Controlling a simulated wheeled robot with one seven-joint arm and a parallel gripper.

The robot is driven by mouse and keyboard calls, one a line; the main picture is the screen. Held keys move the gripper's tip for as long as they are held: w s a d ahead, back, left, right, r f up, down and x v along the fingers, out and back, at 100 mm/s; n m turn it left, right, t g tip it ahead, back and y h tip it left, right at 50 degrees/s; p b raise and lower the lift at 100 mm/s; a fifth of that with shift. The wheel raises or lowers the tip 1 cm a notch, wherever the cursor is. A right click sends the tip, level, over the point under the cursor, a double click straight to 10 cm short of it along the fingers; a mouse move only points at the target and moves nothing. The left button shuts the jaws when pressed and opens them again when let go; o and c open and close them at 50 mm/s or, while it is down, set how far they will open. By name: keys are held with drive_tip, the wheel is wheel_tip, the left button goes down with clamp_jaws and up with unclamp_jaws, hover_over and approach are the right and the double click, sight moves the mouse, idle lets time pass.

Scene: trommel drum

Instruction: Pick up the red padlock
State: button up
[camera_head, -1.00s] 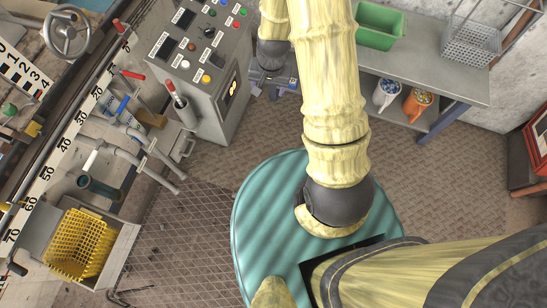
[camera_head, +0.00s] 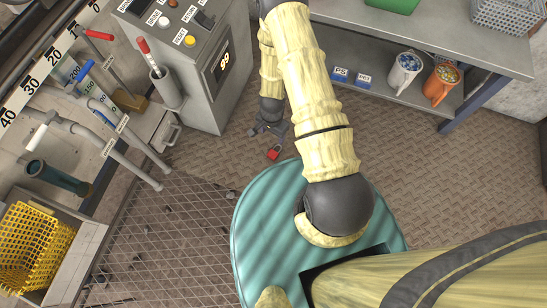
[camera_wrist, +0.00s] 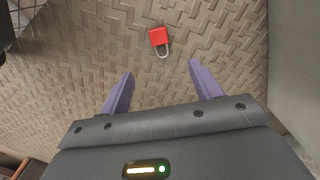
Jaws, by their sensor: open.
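The red padlock (camera_head: 274,153) lies on the tread-plate floor, near the far edge of the round teal base, which is mine. In the wrist view the padlock (camera_wrist: 158,37) shows a red square body and a pale shackle that points toward the lower right. My gripper (camera_head: 270,130) is low above the floor, close beside the padlock in the head view. In the wrist view my gripper (camera_wrist: 160,78) has its two purple fingers spread apart with nothing between them. The padlock is ahead of the fingertips, roughly in line with the gap.
A grey control cabinet (camera_head: 206,85) stands left of my gripper. Open mesh grating (camera_head: 165,235) lies at the left; floor at right is clear.

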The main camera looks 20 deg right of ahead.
drive_tip(key=shift+r, duration=0.1)
drive_tip(key=b, duration=0.7)
hover_over(273, 153)
wheel_tip(273, 153, down, 12)
drive_tip(key=shift+a+f, duration=0.1)
drive_tip(key=f+b, duration=0.5)
drive_tip(key=shift+d+f, duration=0.15)
drive_tip(key=shift+d, duration=0.05)
drive_tip(key=shift+c, duration=0.4)
drive_tip(key=c, duration=1.1)
drive_tip(key=shift+c, duration=0.2)
